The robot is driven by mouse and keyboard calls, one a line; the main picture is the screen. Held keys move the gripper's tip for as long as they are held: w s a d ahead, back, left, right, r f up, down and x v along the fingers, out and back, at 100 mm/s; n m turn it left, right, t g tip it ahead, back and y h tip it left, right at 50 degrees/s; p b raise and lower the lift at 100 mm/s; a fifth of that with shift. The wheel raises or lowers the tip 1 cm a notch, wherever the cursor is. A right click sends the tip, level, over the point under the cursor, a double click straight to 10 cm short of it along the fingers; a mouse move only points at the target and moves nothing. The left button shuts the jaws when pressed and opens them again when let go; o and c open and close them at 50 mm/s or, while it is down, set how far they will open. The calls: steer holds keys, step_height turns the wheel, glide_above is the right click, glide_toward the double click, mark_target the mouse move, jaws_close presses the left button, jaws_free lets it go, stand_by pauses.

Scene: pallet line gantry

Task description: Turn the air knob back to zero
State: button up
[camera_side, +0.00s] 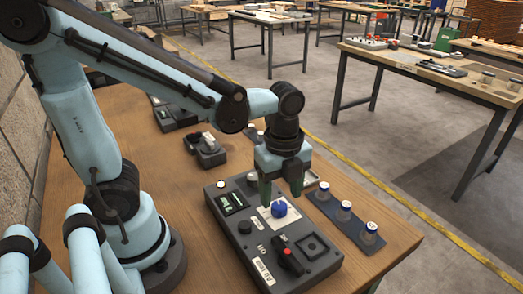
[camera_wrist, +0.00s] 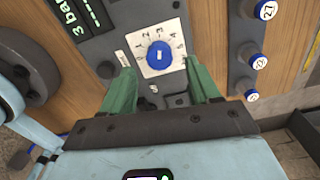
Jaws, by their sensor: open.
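The air knob is a round blue knob (camera_side: 279,208) on a white dial plate on top of a dark grey control box (camera_side: 240,243). In the wrist view the knob (camera_wrist: 160,56) carries a short white mark, and digits ring it on the plate (camera_wrist: 147,36). I cannot tell exactly which digit the mark points to. My gripper (camera_side: 281,188) is open and points down above the knob. No contact with the knob shows.
The box also bears a small display (camera_side: 231,201), a red-and-black switch (camera_side: 290,258) and a square socket (camera_side: 312,246). Several blue-and-white capped pieces (camera_side: 371,227) stand on a strip to the right. A dark device (camera_side: 206,148) lies behind. Bare wooden bench (camera_side: 205,255) shows left of the box.

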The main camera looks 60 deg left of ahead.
mark_target(280, 206)
steer(key=shift+f, duration=1.65)
steer(key=shift+c, duration=0.2)
steer(key=c, duration=1)
